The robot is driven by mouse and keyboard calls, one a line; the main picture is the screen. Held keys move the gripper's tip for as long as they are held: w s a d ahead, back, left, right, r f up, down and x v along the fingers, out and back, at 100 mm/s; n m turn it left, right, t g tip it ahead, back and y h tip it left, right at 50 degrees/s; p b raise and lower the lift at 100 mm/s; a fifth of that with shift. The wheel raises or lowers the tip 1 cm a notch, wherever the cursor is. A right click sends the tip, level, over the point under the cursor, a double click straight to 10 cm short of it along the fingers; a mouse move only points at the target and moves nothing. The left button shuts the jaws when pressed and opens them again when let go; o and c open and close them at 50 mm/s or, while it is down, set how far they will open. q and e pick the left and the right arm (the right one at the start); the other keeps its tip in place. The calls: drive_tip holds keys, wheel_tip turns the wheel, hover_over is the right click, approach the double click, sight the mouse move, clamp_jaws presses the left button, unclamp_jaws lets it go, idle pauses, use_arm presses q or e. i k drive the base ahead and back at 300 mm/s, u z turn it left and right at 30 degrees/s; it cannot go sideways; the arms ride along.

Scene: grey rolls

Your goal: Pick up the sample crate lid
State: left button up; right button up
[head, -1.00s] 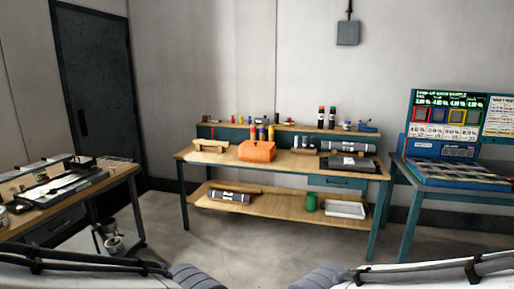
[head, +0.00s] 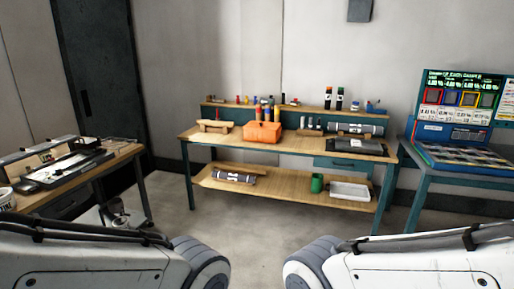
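I cannot tell for sure which thing is the sample crate lid. A flat black piece (head: 356,146) lies on the right part of the workbench top (head: 225,139). An orange crate-like box (head: 263,132) stands left of the bench's middle, with several bottles behind it. A shallow white tray (head: 350,191) lies on the lower shelf (head: 285,187). The upper parts of both my arms show at the bottom left and bottom right. Neither gripper is in view.
A left table (head: 112,160) carries a flat device and a white tub (head: 8,198). A teal table (head: 470,178) with a display board (head: 462,100) stands at the right. The floor (head: 265,235) before the workbench is clear.

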sight(252, 124)
drive_tip(key=u, duration=0.35)
drive_tip(key=i, duration=1.85)
drive_tip(key=u, duration=0.25)
drive_tip(key=i, duration=2.4)
drive_tip(key=z, duration=0.45)
drive_tip(key=i, duration=0.9)
drive_tip(key=z, duration=0.25)
